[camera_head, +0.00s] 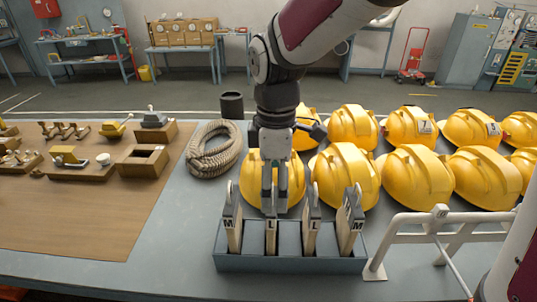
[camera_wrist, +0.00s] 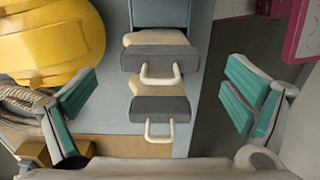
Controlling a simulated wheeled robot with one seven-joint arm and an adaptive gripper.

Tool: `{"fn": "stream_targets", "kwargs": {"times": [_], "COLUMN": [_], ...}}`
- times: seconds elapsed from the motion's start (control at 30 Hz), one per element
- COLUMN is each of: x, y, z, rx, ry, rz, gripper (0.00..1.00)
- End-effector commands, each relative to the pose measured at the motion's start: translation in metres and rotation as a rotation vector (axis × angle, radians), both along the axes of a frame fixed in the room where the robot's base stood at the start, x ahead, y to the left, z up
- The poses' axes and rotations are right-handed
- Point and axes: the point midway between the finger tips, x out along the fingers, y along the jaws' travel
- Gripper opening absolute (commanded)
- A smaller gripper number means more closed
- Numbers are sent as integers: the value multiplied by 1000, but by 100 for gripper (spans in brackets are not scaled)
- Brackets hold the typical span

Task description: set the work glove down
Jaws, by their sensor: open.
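A blue-grey rack (camera_head: 290,264) at the front of the table holds several upright work gloves with pale lower parts marked M or L. They include a left M glove (camera_head: 234,232), an L glove (camera_head: 271,237), another L glove (camera_head: 312,232) and a right M glove (camera_head: 351,232). My gripper (camera_head: 277,203) points down above the rack, over the left L glove, whose top it hides. In the wrist view my gripper (camera_wrist: 158,100) has its green-padded fingers wide apart. Between them show two grey cuffs with white loops, one upper cuff (camera_wrist: 158,58) and one lower cuff (camera_wrist: 160,107). Neither finger touches them.
Yellow helmets (camera_head: 415,178) fill the table behind and right; one helmet (camera_wrist: 50,45) lies close to the left finger. A rope coil (camera_head: 214,150) and black cup (camera_head: 232,104) stand left of my arm. A white metal frame (camera_head: 440,230) stands right. A brown mat (camera_head: 80,220) has free room in front.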

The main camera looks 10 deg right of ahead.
Motion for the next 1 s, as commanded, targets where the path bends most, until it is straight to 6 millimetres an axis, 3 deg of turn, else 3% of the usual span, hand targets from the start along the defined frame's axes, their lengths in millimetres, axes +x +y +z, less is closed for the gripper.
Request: {"fn": "stream_targets", "kwargs": {"times": [0.2,0.47,0.57,0.77,1.0], "x": [1,-5,-17,-60,-113], "y": [1,-6,-20,-60,-96], "z": [37,57,69,93,100], "rx": [1,6,23,102,240], "ry": [-3,-17,-63,-202,-344], "rz": [1,-48,-174,-597,-1085], "gripper": [96,96,96,96,96]}}
